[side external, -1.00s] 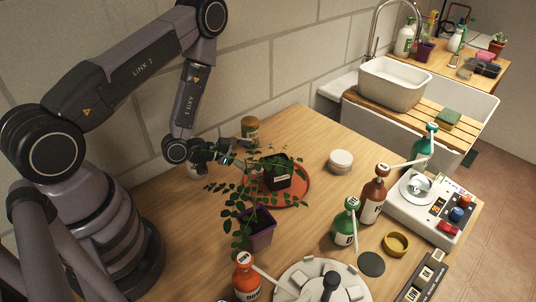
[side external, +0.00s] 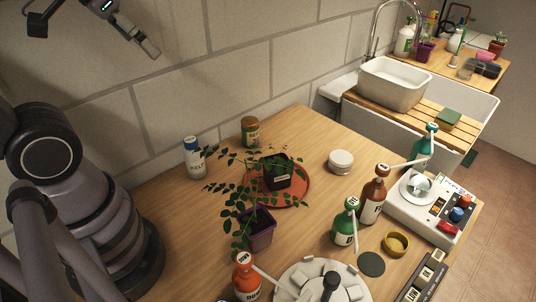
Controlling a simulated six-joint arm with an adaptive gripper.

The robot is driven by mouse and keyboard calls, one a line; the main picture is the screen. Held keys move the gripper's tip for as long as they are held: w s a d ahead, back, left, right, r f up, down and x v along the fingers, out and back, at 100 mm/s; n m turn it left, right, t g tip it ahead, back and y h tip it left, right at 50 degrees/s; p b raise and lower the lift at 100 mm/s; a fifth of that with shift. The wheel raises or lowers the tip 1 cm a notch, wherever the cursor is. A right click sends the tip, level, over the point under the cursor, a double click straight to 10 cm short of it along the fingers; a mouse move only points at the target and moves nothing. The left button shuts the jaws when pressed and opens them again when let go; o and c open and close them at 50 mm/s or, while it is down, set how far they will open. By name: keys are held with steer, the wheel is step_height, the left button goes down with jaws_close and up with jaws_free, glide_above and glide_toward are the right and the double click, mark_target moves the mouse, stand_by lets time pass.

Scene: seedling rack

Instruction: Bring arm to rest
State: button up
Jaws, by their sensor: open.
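My gripper (side external: 94,36) is high at the top left of the side external view, in front of the block wall (side external: 180,95). Its two fingers are spread wide with nothing between them. The top edge of the picture cuts off part of it and much of my upper arm. It is well above the wooden bench (side external: 180,225) and apart from everything on it.
Two potted seedlings, one in a black pot (side external: 279,175) on a terracotta saucer (side external: 300,195) and one in a purple pot (side external: 259,235), stand mid-bench. Nearby are a white bottle (side external: 194,160), a brown jar (side external: 250,131) and several pump bottles. A sink (side external: 470,95) lies beyond.

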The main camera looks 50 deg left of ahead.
steer(key=s, duration=0.3)
steer(key=shift+s+d+r, duration=0.25)
steer(key=shift+s+d, duration=0.05)
